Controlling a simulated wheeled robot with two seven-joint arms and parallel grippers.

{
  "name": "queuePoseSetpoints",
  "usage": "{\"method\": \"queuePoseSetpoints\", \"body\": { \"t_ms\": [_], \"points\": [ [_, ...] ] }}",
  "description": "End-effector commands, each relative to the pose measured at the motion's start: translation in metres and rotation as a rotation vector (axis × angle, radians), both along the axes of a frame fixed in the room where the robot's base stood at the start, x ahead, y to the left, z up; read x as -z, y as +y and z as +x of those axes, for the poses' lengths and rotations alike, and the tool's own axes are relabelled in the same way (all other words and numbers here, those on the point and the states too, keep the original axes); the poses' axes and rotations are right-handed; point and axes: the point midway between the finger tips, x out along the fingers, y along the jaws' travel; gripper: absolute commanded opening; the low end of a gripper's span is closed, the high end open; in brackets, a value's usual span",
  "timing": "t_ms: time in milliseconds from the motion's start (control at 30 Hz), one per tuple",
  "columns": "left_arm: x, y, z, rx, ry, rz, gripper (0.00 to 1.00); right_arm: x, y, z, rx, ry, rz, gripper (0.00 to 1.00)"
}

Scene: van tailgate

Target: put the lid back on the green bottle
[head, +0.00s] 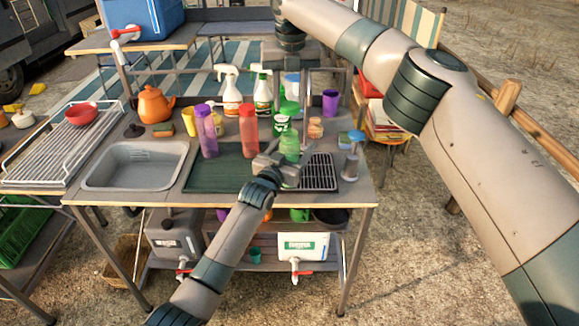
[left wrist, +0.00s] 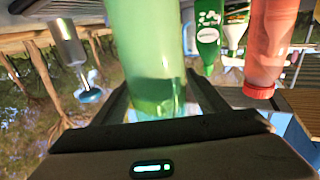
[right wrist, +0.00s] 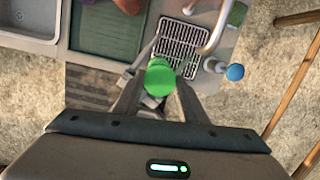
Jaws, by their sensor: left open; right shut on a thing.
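The pale green bottle (head: 290,145) stands upright at the counter's front, left of the drain grate. It fills the middle of the left wrist view (left wrist: 148,45), which is upside down. My left gripper (head: 280,163) is open, with one finger on each side of the bottle. In the right wrist view, my right gripper (right wrist: 158,92) points down and is shut on the round green lid (right wrist: 159,78). The lid hides what is straight below it. I cannot tell whether it touches the bottle. In the head view, the right fingertips are hard to make out.
A red bottle (head: 249,132) and a purple bottle (head: 206,132) stand left of the green bottle, with spray bottles (head: 231,90) behind. The black grate (head: 320,172) and a blue-topped brush (head: 350,165) are to the right. The sink (head: 135,165) is at left.

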Motion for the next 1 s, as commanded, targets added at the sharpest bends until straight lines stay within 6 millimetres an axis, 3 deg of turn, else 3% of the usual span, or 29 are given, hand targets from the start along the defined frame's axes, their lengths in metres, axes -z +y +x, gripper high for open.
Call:
{"method": "queuePoseSetpoints", "body": {
  "t_ms": [233, 500, 667, 1000],
  "points": [
    [0.0, 0.0, 0.0, 0.0, 0.0, 0.0, 0.67, 0.0, 0.0, 0.0, 0.0, 0.0, 0.0, 0.15],
    [0.0, 0.0, 0.0, 0.0, 0.0, 0.0, 0.05, 0.0, 0.0, 0.0, 0.0, 0.0, 0.0, 0.15],
    [0.0, 0.0, 0.0, 0.0, 0.001, 0.0, 0.05, 0.005, 0.0, 0.0, 0.0, 0.001, 0.001, 0.15],
    [0.0, 0.0, 0.0, 0.0, 0.001, 0.0, 0.05, 0.044, 0.0, 0.0, -0.001, -0.001, 0.001, 0.15]
  ]
}}
